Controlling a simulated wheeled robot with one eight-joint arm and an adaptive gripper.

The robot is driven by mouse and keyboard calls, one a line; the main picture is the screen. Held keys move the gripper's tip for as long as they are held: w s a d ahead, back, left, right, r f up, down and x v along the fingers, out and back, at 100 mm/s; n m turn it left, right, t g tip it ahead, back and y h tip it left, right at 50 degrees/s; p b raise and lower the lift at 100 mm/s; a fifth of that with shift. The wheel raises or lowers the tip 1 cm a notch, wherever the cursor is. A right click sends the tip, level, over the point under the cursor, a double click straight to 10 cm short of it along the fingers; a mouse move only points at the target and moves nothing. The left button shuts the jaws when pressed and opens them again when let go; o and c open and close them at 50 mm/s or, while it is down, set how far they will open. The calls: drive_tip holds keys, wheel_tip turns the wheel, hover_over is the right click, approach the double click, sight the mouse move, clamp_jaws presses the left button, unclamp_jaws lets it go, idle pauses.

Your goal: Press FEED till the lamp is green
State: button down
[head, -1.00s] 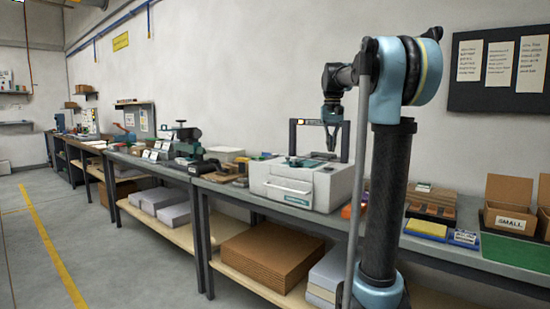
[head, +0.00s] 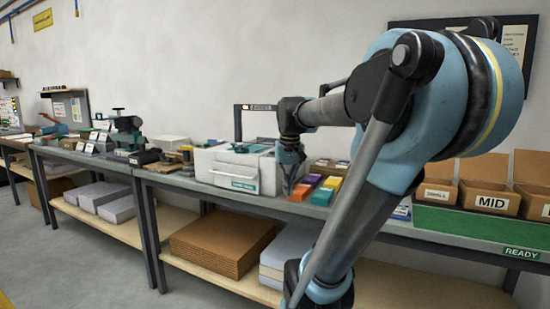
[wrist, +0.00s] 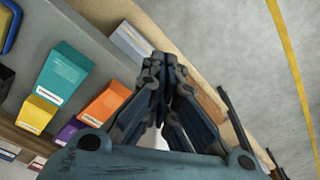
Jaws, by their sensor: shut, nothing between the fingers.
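A white printer-like machine (head: 228,176) with a teal front label stands on the bench in the head view. A FEED button and a lamp cannot be made out on it, and my arm hides part of its right side. My gripper (head: 289,186) points down by the machine's right end, close to the coloured boxes; I cannot tell whether it touches anything. In the wrist view my gripper (wrist: 164,68) is shut and empty, with the bench edge and lower shelf behind its fingers. The machine is not recognisable in the wrist view.
Small teal (wrist: 66,72), yellow (wrist: 36,114), purple (wrist: 69,130) and orange (wrist: 104,103) boxes stand close to my gripper. Cardboard bins, one marked MID (head: 490,197), stand to the right. A green READY mat (head: 455,222) lies before them.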

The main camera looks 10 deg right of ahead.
drive_tip(key=s+f, duration=0.7)
drive_tip(key=f, duration=0.2)
drive_tip(key=s+f+t, duration=0.1)
drive_tip(key=s+f, duration=0.5)
drive_tip(key=f, duration=0.3)
drive_tip(key=shift+s+d+f+n, duration=0.15)
drive_tip(key=shift+s+f+n, duration=0.15)
drive_tip(key=shift+s+f, duration=0.05)
